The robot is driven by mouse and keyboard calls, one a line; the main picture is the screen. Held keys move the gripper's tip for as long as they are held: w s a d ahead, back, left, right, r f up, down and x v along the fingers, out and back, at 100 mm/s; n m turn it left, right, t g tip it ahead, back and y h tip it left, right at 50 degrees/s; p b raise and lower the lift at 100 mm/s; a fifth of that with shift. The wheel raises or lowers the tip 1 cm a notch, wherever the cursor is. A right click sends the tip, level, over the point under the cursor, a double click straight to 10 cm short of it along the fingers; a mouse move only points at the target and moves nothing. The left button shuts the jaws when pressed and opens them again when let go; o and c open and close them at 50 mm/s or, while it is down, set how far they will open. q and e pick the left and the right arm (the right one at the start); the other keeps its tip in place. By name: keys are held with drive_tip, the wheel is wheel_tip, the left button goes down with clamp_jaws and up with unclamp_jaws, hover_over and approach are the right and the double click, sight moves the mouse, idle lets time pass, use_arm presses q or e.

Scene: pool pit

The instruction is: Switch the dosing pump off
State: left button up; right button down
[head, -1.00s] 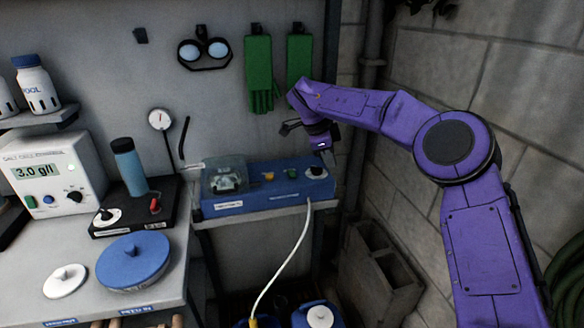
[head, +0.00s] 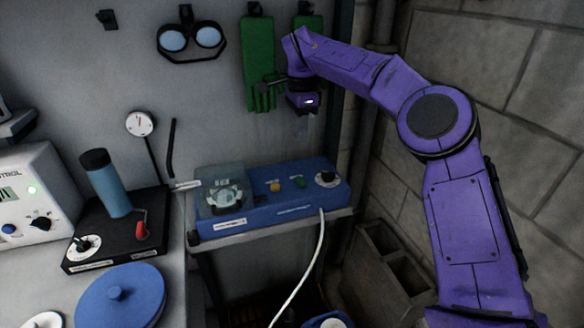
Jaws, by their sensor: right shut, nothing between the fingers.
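The dosing pump (head: 255,213) is a blue box on a small shelf, with a clear-covered pump head at its left. A yellow button (head: 275,186), a green button (head: 300,182) and a black knob (head: 326,178) with a pale mark sit on its top. My right gripper (head: 303,124) is shut and empty, pointing down, above the pump and apart from it. Its fingers are dim and small against the wall. My left gripper is not in view.
Green gloves (head: 258,62) and goggles (head: 192,40) hang on the wall behind. A black unit with a blue cylinder (head: 107,184) and red lever (head: 141,226) stands left of the pump. A white cable (head: 318,250) hangs from the pump's front.

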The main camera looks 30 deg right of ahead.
drive_tip(key=s, duration=0.1)
hover_over(301, 184)
wheel_tip(301, 184, down, 5)
wheel_tip(301, 184, down, 9)
drive_tip(key=shift+w+r, duration=0.1)
drive_tip(key=shift+r, duration=0.05)
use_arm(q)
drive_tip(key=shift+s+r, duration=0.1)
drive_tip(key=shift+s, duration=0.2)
use_arm(e)
drive_tip(key=shift+f+b, duration=0.45)
drive_tip(key=shift+b, duration=0.3)
drive_tip(key=shift+s+r+t, duration=0.2)
drive_tip(key=shift+r+t, duration=0.1)
drive_tip(key=shift+t, duration=0.1)
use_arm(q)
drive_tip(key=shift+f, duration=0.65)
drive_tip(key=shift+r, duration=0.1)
use_arm(e)
drive_tip(key=shift+w+d, duration=0.1)
